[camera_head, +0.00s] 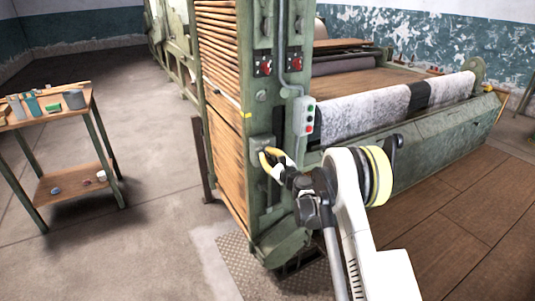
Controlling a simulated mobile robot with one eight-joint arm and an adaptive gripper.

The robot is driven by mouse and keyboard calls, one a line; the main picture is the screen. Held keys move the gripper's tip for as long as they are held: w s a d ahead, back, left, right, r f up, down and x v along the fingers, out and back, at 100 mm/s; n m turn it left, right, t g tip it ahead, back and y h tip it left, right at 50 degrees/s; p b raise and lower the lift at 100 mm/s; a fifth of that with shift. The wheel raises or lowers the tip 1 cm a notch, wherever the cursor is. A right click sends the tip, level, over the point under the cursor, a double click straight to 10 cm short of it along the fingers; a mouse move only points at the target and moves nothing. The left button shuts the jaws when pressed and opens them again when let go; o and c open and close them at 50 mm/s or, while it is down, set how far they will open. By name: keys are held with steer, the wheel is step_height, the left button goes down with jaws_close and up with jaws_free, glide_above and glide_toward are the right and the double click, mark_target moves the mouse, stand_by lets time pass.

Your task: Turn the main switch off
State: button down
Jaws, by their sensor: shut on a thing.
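The main switch (263,144) appears to be the grey-green box on the front of the green machine's post. My white arm reaches in from the lower right.
Red switches (266,66) sit higher up. A wooden table (62,116) with small items stands left. Floor between table and machine is clear.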

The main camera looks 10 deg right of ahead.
steer(key=n, duration=0.4)
steer(key=f+n, duration=0.1)
steer(key=n, duration=0.3)
steer(key=a+f+n, duration=0.1)
steer(key=n, duration=0.2)
steer(key=shift+s+a+n, duration=0.1)
steer(key=shift+s+n, duration=0.05)
steer(key=shift+n, duration=0.25)
stand_by(0.3)
steer(key=c, duration=1.5)
jaws_free()
steer(key=v, duration=1.2)
